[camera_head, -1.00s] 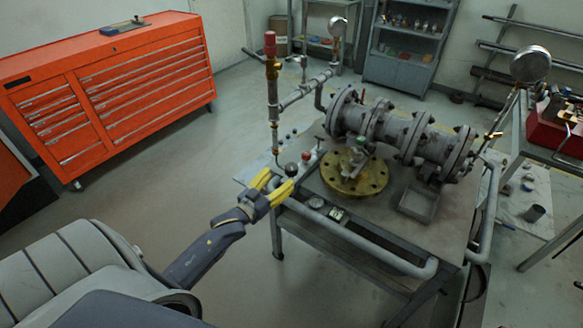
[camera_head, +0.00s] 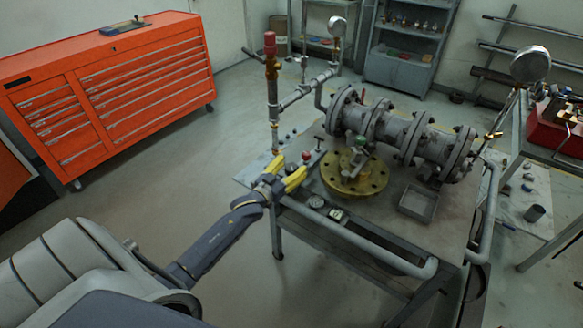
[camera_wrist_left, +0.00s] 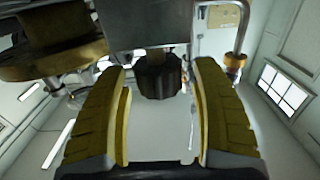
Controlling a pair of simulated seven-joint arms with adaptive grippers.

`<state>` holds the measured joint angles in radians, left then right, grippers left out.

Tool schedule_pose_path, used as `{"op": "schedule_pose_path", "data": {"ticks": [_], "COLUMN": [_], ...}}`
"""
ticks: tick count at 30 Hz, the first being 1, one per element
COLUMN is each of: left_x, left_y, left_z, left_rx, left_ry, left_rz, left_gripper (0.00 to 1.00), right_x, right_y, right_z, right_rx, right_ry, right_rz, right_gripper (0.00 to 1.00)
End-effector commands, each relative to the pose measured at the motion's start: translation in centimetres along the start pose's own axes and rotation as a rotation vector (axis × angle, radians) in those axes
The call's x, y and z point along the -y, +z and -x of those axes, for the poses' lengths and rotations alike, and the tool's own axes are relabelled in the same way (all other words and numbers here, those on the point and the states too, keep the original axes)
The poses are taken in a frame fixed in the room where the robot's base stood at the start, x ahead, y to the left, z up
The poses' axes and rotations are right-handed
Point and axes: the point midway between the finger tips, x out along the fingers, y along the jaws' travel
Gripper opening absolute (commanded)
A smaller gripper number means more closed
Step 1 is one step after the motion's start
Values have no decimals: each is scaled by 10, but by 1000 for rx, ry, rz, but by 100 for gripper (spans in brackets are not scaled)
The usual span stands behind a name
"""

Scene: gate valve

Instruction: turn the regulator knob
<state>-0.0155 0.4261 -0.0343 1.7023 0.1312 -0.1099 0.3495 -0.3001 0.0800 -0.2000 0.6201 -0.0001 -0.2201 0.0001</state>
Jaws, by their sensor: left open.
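A dark fluted knob (camera_wrist_left: 158,75) on a short stem shows in the left wrist view, between the two yellow fingers of my left gripper (camera_wrist_left: 159,78). Gaps are visible on both sides of it, so the fingers do not grip it. In the head view my left gripper (camera_head: 289,170) is open at the left front corner of the workbench, and its fingers hide the dark knob there. A small red-topped part (camera_head: 306,156) stands just behind the fingertips. My right gripper is not in view.
The workbench (camera_head: 385,215) carries a brass flange (camera_head: 368,187), a grey pipe assembly (camera_head: 385,128) and a small grey tray (camera_head: 419,203). A vertical pipe with a red top (camera_head: 270,85) rises behind my left gripper. A grey rail (camera_head: 350,238) runs along the bench's front.

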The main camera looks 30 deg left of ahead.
Motion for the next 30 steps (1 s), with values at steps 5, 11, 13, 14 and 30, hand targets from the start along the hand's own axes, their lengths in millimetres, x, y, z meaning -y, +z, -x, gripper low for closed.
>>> {"op": "schedule_pose_path", "data": {"ticks": [5,11,13,14,30], "left_x": [0,0,0,0,-1], "left_y": [0,0,0,0,-1], "left_z": [0,0,0,0,0], "left_rx": [0,0,0,0,-3], "left_ry": [0,0,0,0,-86], "left_rz": [0,0,0,0,1], "left_gripper": [55,31,23,20,10], "right_x": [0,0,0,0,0], "right_y": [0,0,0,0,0], "right_z": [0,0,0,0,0], "right_rx": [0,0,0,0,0], "right_ry": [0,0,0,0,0], "right_rz": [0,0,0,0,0], "right_gripper": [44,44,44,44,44]}}
